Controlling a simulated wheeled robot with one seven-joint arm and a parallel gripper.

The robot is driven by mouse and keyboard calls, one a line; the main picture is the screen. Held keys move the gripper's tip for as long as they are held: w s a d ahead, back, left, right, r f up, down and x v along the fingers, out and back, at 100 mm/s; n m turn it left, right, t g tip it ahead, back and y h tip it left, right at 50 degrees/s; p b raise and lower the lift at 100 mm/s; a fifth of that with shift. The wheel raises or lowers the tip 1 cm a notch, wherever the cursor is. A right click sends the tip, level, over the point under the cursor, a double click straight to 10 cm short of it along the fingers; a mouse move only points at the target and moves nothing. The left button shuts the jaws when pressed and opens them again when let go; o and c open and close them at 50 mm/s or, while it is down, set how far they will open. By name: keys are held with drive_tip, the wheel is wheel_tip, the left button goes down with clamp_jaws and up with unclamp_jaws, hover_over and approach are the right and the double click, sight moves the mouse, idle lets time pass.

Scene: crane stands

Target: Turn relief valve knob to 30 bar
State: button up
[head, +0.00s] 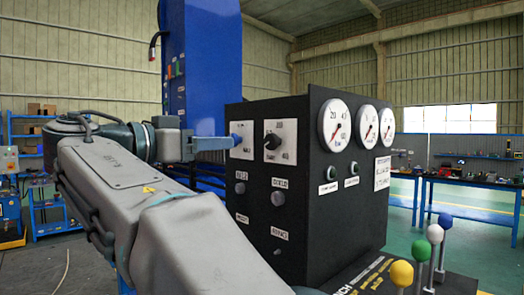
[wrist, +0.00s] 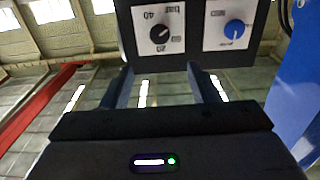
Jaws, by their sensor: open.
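The black knob (head: 271,141) sits on a white square dial plate on the front of the black control box (head: 331,215). In the wrist view the black knob (wrist: 159,35) appears upside down, with "bar", 20 and 40 on its plate. The setting it points to is too small to read surely. A blue knob (head: 237,139) on a second plate is to its left; it also shows in the wrist view (wrist: 235,29). My gripper (head: 218,143) is open and empty, in front of the panel by the blue knob's plate. In the wrist view its fingers (wrist: 164,78) are apart, short of the plates.
Round gauges (head: 334,125) are on the box's right face. Levers with coloured balls (head: 401,273) stand at front right. Small buttons (head: 278,198) are below the knobs. A blue column (head: 203,65) rises behind the box. Workbenches (head: 455,180) stand at the back right.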

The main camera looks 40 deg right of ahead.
sight(269, 140)
drive_tip(key=d+p, duration=0.1)
drive_tip(key=d, duration=0.3)
drive_tip(key=d+p, duration=0.1)
drive_tip(key=d, duration=0.4)
drive_tip(key=w+d+p, duration=0.1)
drive_tip(key=d, duration=0.3)
drive_tip(key=shift+d, duration=0.25)
drive_tip(key=c, duration=0.9)
